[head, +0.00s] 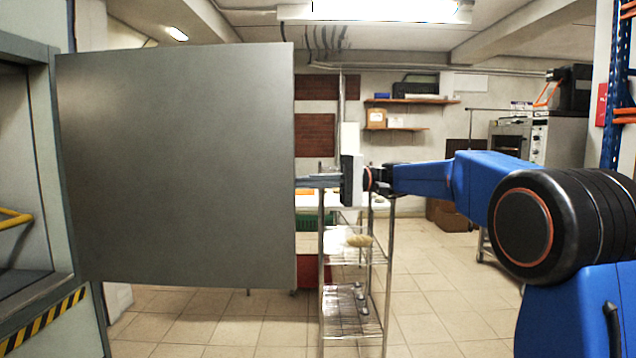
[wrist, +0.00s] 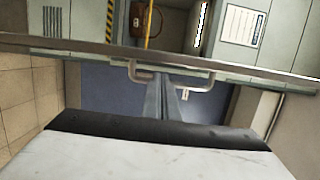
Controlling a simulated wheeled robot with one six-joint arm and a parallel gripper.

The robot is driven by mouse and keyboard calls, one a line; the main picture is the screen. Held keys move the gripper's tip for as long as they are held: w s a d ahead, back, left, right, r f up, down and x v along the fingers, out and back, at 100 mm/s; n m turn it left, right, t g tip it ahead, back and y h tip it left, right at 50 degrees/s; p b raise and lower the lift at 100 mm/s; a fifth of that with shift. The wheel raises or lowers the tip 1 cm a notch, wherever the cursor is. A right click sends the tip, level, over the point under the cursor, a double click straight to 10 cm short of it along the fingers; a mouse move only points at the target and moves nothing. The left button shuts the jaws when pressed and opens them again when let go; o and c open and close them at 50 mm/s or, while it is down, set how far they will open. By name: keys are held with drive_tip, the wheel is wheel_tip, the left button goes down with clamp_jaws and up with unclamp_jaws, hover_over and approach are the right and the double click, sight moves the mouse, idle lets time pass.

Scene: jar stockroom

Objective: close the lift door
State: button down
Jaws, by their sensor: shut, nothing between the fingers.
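The lift door (head: 175,165) is a plain grey panel standing open at the left of the head view, its left edge by the lift frame (head: 70,180). In the wrist view the door (wrist: 90,48) shows edge-on as a thin strip. A U-shaped handle (wrist: 140,76) sticks out from one face. My gripper (head: 303,181) is at the door's free right edge, its fingertips partly hidden by the panel. In the wrist view my gripper's fingers (wrist: 168,82) are shut and empty, reaching to the handle. I cannot tell whether they touch it.
The lift opening with a yellow rail (head: 14,218) is at far left. A wire rack (head: 350,255) with shelves stands behind my gripper. A blue upright (head: 617,90) is at far right. Tiled floor (head: 440,325) is open between the rack and my arm.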

sight(288, 182)
drive_tip(key=shift+s+a, duration=0.2)
drive_tip(key=shift+a, duration=0.8)
drive_tip(key=shift+s+a, duration=0.2)
drive_tip(key=shift+a, duration=0.8)
